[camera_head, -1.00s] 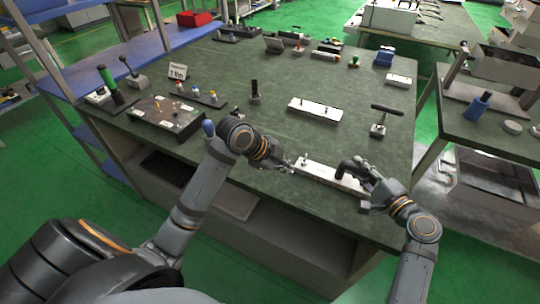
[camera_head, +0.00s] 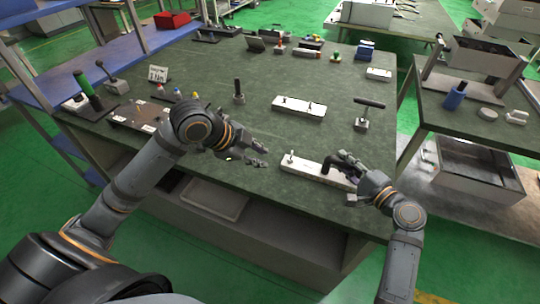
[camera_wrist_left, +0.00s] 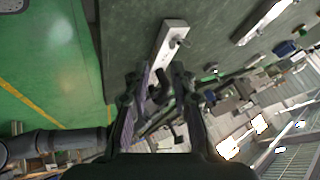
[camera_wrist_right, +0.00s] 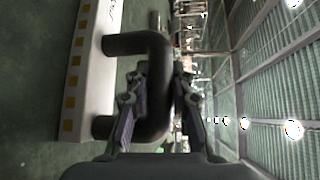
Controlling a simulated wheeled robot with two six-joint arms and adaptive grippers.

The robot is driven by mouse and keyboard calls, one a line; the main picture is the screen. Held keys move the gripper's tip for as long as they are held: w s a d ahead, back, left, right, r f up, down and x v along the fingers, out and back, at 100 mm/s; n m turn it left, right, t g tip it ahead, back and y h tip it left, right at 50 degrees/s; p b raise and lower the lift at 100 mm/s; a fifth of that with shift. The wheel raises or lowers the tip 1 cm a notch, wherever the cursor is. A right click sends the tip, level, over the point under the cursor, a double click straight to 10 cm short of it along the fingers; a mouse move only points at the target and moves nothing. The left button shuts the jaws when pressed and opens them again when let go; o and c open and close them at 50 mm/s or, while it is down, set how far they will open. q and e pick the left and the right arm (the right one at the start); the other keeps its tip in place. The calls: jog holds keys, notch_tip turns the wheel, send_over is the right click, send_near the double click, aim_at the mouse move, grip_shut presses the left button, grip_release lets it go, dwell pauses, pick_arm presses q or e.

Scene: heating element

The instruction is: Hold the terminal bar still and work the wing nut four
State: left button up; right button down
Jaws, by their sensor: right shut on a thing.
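The white terminal bar (camera_head: 308,168) lies near the table's front edge. A small wing nut (camera_head: 291,156) stands on its left end, and a black U-shaped handle (camera_head: 328,162) on its right. In the right wrist view the handle (camera_wrist_right: 160,85) sits between the fingers of my right gripper (camera_wrist_right: 157,92), which is shut on it. My left gripper (camera_head: 263,152) is open and empty, a little left of the wing nut and apart from it. In the left wrist view the bar (camera_wrist_left: 168,42) and wing nut (camera_wrist_left: 179,40) show beyond the open fingers (camera_wrist_left: 158,85).
A second white bar (camera_head: 299,106) lies farther back. A T-handled tool (camera_head: 362,112) stands behind my right gripper, and a black upright post (camera_head: 239,92) behind my left. A dark panel (camera_head: 135,114) lies at the left.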

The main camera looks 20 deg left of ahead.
pick_arm(q)
jog(key=shift+o, duration=0.9)
jog(key=shift+w+d+n, duration=0.25)
jog(key=shift+d+n, duration=0.35)
jog(key=shift+n, duration=0.6)
jog(key=n+t+y, duration=0.2)
jog(key=n, duration=0.7)
send_near(290, 158)
jog(key=x, duration=0.7)
jog(key=shift+d+f, duration=0.1)
jog(key=shift+f, duration=0.05)
grip_shut()
